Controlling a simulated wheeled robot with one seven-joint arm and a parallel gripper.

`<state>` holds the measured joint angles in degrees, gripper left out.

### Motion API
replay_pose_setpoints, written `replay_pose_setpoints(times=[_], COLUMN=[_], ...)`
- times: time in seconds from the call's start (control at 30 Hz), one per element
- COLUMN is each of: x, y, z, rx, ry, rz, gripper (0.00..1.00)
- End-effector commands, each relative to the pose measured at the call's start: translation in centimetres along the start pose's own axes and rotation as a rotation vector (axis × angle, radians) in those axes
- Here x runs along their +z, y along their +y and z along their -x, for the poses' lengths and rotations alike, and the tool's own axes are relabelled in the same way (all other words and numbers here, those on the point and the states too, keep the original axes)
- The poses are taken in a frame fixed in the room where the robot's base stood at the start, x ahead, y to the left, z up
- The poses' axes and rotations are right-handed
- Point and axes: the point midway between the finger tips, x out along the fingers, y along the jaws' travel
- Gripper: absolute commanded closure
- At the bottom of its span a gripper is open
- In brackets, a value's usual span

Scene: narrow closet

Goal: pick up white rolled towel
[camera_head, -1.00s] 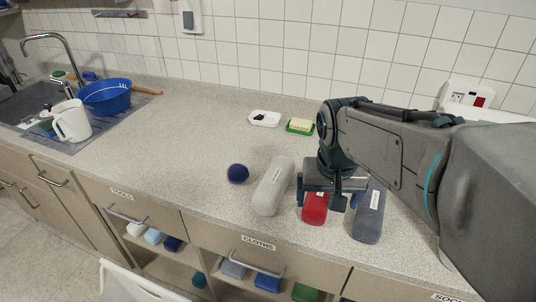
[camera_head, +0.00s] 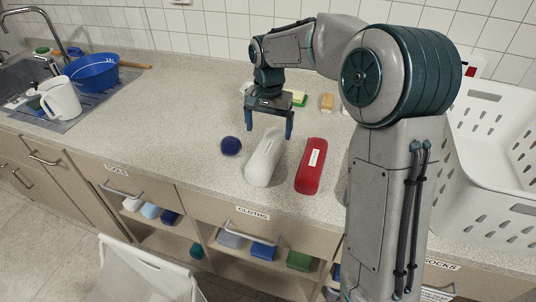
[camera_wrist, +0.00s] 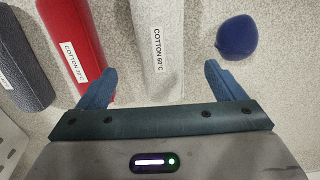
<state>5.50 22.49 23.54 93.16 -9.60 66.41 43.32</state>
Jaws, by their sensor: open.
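The white rolled towel (camera_head: 264,160) lies on the counter between a dark blue ball and a red rolled towel. In the wrist view the white towel (camera_wrist: 158,50) carries a label reading "COTTON 60°C", and its near end lies between my fingers in the picture. My gripper (camera_head: 269,130) is open and empty, above the far end of the white towel, with its fingers spread to either side. The gripper also shows in the wrist view (camera_wrist: 160,88). Whether the fingers are level with the towel I cannot tell.
The red towel (camera_head: 311,165) lies close on the right and the blue ball (camera_head: 231,146) on the left. A grey rolled towel (camera_wrist: 22,65) lies beyond the red one. A white basket (camera_head: 485,150) stands at the right. The counter's left middle is clear.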

Motion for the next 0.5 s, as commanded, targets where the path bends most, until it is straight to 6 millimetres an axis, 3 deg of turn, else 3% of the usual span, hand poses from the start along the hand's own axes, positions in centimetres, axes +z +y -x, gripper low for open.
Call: replay_pose_setpoints(times=[0.2, 0.5], x=[0.1, 0.4], y=[0.0, 0.0], z=[-3.8, -6.3], rx=[0.001, 0.0], ry=[-0.002, -0.003], rz=[0.001, 0.003], gripper=[0.11, 0.11])
